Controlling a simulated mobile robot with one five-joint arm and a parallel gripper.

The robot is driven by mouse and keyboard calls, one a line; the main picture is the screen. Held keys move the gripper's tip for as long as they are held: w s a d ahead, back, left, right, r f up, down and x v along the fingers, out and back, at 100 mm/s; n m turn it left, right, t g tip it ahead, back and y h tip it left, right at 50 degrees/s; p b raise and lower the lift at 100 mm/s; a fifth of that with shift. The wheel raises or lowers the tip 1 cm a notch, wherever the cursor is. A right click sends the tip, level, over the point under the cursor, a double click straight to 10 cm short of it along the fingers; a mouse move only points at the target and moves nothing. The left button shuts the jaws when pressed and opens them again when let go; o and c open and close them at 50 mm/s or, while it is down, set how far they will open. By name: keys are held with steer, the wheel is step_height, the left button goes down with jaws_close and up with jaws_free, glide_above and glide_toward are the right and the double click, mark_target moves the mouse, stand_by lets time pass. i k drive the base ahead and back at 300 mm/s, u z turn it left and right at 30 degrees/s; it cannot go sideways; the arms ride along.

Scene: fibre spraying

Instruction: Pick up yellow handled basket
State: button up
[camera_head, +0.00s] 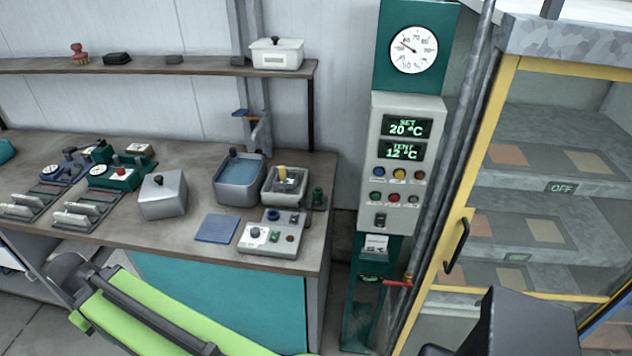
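The basket with a yellow handle (281,173) sits in a small pale square tub (270,197) near the right end of the workbench. Its yellow handle stands up near the tub's back side. The basket body is small and mostly within the tub, so its shape is hard to tell. I cannot make out my gripper or its fingertips in this view.
A blue-filled basin (240,182) stands just left of the tub. A control box (272,236) and blue mat (216,228) lie in front. A grey lidded box (162,196) is further left. A shelf (200,69) runs above; a yellow-framed cabinet (490,130) stands right.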

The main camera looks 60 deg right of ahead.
mark_target(282, 171)
steer(key=z, duration=0.1)
steer(key=i, duration=1)
steer(key=z, duration=0.05)
